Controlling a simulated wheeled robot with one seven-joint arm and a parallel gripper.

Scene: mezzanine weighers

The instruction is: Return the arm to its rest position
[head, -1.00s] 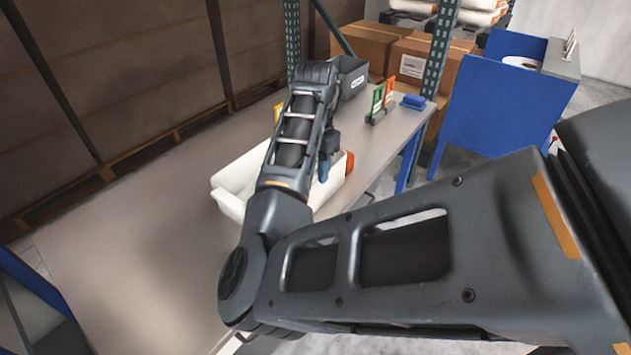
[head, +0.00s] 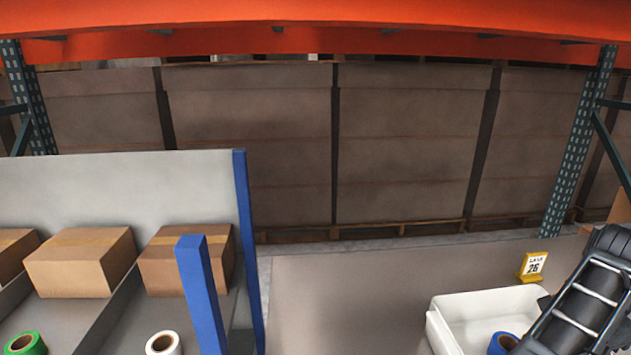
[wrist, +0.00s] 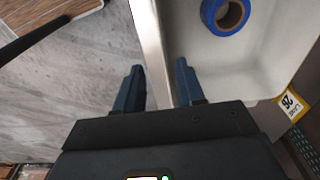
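My arm (head: 590,305) shows at the lower right of the head view, beside a white bin; its gripper end is not visible there. In the wrist view my gripper (wrist: 158,64) has its two dark blue fingers apart, with nothing held between them. The rim of the white bin (head: 436,330) runs between and beyond the fingers in the wrist view (wrist: 150,45); I cannot tell how far below them it is. A blue tape roll (head: 503,343) lies in the bin, also seen in the wrist view (wrist: 208,16).
A yellow sign reading 26 (head: 533,267) stands behind the bin. At left, a blue post (head: 202,295) and panel edge border lanes with cardboard boxes (head: 80,262), a green roll (head: 25,344) and a white roll (head: 163,343). Bare tabletop (head: 345,300) lies between.

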